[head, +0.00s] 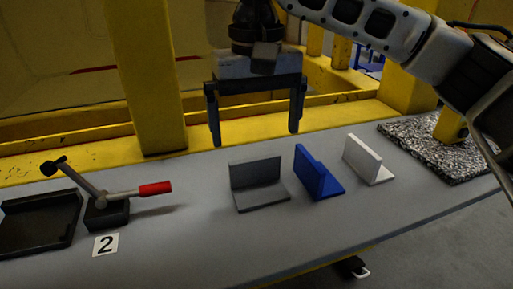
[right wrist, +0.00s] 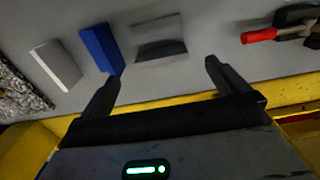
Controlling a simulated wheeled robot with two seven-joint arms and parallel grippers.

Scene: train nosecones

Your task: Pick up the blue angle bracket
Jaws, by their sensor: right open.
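The blue angle bracket (head: 316,174) stands on the grey table between a grey bracket (head: 258,184) on its left and a white bracket (head: 367,159) on its right. My right gripper (head: 255,139) is open and empty in the head view, behind and above the grey and blue brackets. In the right wrist view the blue bracket (right wrist: 101,48) lies beyond the left fingertip of the gripper (right wrist: 160,75). The grey bracket (right wrist: 160,40) lies ahead of the gap between the fingers. The gripper touches none of the brackets. My left gripper is not in view.
A speckled mat (head: 424,146) lies at the right. A yellow post (head: 147,80) and rail run behind the table. The front strip is clear.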

